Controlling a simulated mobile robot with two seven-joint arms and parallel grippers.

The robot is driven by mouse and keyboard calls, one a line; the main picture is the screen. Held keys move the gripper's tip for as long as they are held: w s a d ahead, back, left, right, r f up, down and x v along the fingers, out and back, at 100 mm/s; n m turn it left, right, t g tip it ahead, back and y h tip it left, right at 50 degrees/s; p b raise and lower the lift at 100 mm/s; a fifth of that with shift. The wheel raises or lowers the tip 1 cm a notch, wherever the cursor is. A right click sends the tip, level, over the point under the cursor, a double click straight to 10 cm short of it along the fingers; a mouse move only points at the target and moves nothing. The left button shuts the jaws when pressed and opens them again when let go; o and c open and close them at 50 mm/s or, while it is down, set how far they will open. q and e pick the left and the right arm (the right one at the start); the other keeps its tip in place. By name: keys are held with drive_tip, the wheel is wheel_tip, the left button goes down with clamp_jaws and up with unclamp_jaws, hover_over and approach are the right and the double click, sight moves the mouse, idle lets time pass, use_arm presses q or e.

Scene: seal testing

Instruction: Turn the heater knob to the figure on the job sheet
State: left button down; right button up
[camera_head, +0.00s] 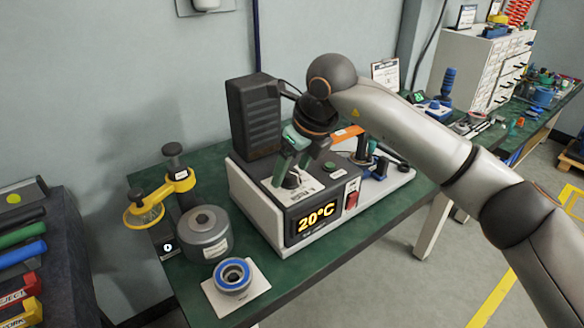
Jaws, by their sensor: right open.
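The heater (318,190) is a grey-and-white bench unit whose lit display (316,218) reads 20°C. A dark knob (292,181) sits on its top face near the left front. My right gripper (292,172) reaches down over the heater with its fingers apart, one on either side of the knob. I cannot tell whether the fingers touch it. The gripper hides part of the knob and any scale around it. A clipboard with a sheet (385,73) stands at the back; its writing is too small to read. My left gripper is out of view.
A dark ribbed tower (254,115) rises behind the heater, close to my right gripper. A red switch (352,200) and a green button (330,166) are on the heater.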

drive_tip(key=shift+f, duration=0.1)
clamp_jaws()
idle(0.7)
